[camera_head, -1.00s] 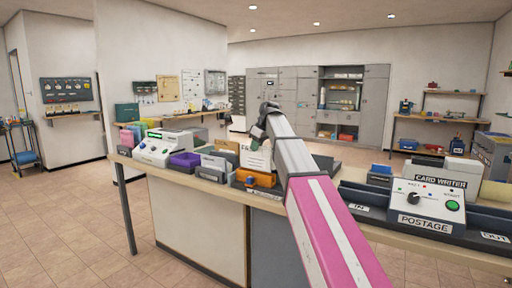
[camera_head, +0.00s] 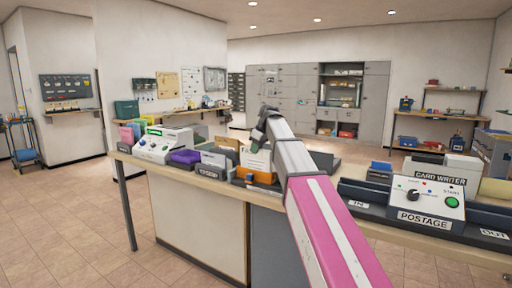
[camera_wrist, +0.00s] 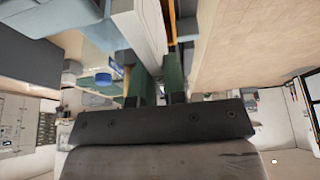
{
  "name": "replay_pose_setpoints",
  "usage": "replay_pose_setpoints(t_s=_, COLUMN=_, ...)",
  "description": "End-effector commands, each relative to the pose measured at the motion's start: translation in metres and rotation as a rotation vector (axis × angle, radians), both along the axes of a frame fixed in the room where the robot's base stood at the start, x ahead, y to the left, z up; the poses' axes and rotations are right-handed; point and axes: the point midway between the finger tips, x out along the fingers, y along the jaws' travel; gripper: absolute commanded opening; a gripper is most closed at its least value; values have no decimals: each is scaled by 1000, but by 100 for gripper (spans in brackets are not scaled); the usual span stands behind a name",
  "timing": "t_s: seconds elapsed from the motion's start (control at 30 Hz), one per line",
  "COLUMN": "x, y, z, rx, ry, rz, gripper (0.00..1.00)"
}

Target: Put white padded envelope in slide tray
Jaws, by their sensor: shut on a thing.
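My gripper (camera_head: 257,138) hangs from my bent arm over the long counter, near its middle. In the wrist view its two green fingers (camera_wrist: 158,85) are close together and shut on a pale, slab-like thing (camera_wrist: 145,28), which appears to be the white padded envelope. In the head view a white upright piece (camera_head: 257,160) shows just below the gripper, behind an orange holder; I cannot tell whether it is the held envelope. A dark tray (camera_head: 358,205) marked IN lies by the postage machine. I cannot tell which thing is the slide tray.
The counter holds a green-buttoned machine (camera_head: 165,141), a purple bin (camera_head: 186,157), grey sorters (camera_head: 212,164), an orange holder (camera_head: 262,177) and the postage machine (camera_head: 425,200). Grey lockers (camera_head: 290,95) stand at the back wall. The tiled floor at left is open.

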Motion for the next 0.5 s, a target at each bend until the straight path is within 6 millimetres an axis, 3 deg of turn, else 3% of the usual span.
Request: replay_pose_setpoints(t_s=0.5, x=0, y=0, z=-7, rx=0, ry=1, rz=0, gripper=0)
